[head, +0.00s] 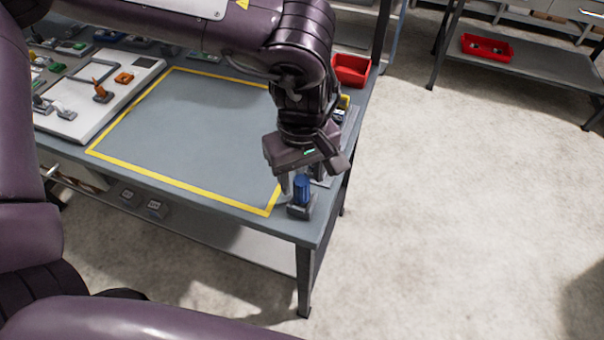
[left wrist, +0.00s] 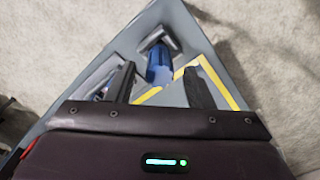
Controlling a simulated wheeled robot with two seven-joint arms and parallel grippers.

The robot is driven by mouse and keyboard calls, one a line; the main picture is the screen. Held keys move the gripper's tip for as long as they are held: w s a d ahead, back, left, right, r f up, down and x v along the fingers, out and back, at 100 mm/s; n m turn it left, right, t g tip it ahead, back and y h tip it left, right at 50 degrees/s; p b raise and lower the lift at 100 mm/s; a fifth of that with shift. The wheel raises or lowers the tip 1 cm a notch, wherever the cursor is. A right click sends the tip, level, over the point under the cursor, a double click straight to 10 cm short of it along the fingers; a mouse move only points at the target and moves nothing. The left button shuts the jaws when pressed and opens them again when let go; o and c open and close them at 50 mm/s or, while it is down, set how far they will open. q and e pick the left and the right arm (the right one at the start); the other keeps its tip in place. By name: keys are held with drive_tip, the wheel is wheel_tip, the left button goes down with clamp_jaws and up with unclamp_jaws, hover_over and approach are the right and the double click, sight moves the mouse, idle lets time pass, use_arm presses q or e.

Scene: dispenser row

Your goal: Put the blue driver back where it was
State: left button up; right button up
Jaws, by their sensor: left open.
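The blue driver (head: 302,190) is upright at the near right corner of the workbench (head: 318,232), just outside the yellow-taped area. Its lower end meets a dark grey block (head: 300,210); I cannot tell whether that is a holder or part of the driver. My left gripper (head: 299,180) points down over the driver, open. In the left wrist view, the blue driver (left wrist: 160,68) shows between and a little beyond the two spread fingers (left wrist: 160,84), with clear gaps on both sides. My right gripper is not in view.
The yellow-taped area (head: 190,120) is clear. A white board (head: 70,118) at left carries orange and grey items. A red bin (head: 350,69) is at the bench's far right. A grey tray edge (head: 347,130) lies behind my gripper. Open floor (head: 450,200) lies right.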

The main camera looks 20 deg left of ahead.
use_arm(q)
wheel_tip(320, 180, up, 12)
idle(0.3)
idle(0.3)
